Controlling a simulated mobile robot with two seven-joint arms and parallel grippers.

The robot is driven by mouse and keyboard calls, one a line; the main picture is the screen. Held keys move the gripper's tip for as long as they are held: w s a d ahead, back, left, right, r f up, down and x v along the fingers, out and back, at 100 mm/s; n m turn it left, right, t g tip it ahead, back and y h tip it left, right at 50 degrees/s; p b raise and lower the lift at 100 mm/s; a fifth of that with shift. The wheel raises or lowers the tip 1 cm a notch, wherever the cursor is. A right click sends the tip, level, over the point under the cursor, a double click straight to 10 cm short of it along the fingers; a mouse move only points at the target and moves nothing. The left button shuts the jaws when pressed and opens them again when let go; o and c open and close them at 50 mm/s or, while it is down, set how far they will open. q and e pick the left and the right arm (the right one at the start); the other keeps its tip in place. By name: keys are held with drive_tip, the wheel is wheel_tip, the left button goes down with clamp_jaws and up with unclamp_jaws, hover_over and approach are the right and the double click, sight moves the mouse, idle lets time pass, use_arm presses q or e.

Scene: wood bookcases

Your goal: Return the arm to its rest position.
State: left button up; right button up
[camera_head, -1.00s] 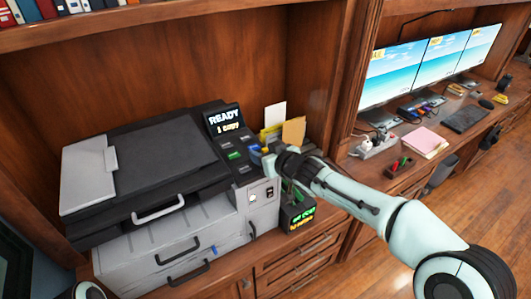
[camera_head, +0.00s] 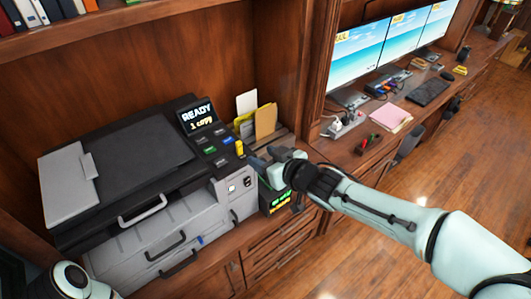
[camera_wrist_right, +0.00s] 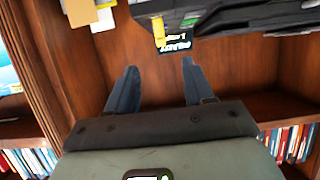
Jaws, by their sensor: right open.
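My right arm comes in from the right in the head view. Its right gripper (camera_head: 262,158) is by the copier's right front corner, near the control panel. In the wrist view the right gripper (camera_wrist_right: 157,76) shows two blue fingers spread apart with nothing between them. The copier (camera_head: 125,165) stands in a bookcase bay, its screen (camera_head: 197,115) reading "READY 1 COPY". Part of my left arm (camera_head: 75,283) shows at the bottom left; its gripper is out of view.
A black box with green lettering (camera_head: 275,199) stands just below the right gripper. Paper folders (camera_head: 265,122) stand behind the panel. A desk with monitors (camera_head: 358,52) and a power strip (camera_head: 343,125) lies to the right. The wood floor (camera_head: 440,180) shows clear.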

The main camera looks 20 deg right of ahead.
drive_tip(key=shift+s+f, duration=0.1)
idle(0.4)
drive_tip(key=s+a+f+m+g, duration=0.1)
drive_tip(key=s+f+m+g, duration=0.15)
drive_tip(key=f, duration=1.15)
drive_tip(key=s+a+f+m+g, duration=0.15)
drive_tip(key=f+g, duration=0.25)
drive_tip(key=f, duration=1)
drive_tip(key=s+a+f+m+g, duration=0.1)
drive_tip(key=s+f+m+g, duration=0.2)
drive_tip(key=s+f, duration=1.7)
drive_tip(key=s+g, duration=0.2)
drive_tip(key=g, duration=0.1)
drive_tip(key=shift+f+m+h, duration=0.3)
drive_tip(key=shift+m, duration=0.1)
